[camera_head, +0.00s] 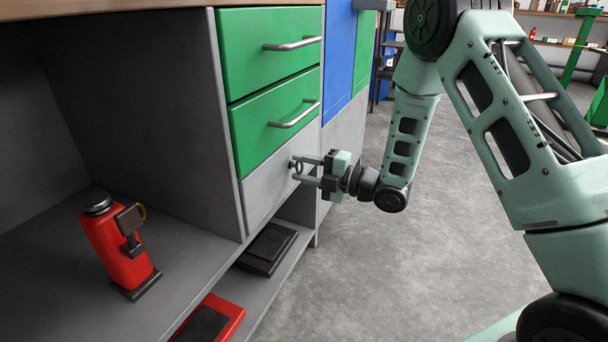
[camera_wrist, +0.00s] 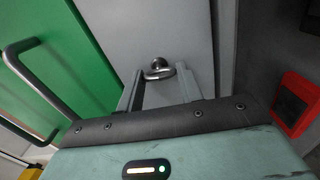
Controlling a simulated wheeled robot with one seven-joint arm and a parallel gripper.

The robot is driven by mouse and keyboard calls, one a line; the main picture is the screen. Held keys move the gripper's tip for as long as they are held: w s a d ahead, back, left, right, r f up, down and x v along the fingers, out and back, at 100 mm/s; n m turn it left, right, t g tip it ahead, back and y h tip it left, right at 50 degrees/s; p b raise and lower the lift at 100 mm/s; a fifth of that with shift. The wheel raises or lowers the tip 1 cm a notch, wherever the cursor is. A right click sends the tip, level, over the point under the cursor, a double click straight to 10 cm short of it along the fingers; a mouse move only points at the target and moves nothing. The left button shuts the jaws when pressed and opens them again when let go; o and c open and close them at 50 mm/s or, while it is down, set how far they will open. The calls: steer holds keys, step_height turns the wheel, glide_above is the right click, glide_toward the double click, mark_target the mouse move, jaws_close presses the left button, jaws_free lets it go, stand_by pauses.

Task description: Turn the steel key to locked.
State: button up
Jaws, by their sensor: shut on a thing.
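The steel key (camera_head: 297,166) sits in a lock on the grey drawer front (camera_head: 267,185), below the two green drawers. In the wrist view the key (camera_wrist: 158,70) shows as a round metal boss with a ring-like bow in front of the grey panel. My gripper (camera_head: 303,169) reaches in from the right, level with the key. In the wrist view its two fingers (camera_wrist: 160,88) stand on either side of the key's bow and are shut on it. The lock's markings cannot be made out.
Green drawers (camera_head: 275,108) with bar handles sit just above the lock. A red bottle-shaped tool (camera_head: 117,245) stands on the open shelf at left. A red-edged box (camera_head: 232,306) and a dark box (camera_head: 267,250) lie on the lower shelf. The floor at right is clear.

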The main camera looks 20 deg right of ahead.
steer(key=shift+d+f+n+b, duration=0.1)
steer(key=shift+n+b, duration=0.2)
steer(key=shift+n, duration=0.3)
steer(key=o, duration=1)
steer(key=p+v, duration=0.5)
steer(key=v, duration=1.2)
steer(key=shift+s+d, duration=0.15)
steer(key=shift+s, duration=0.05)
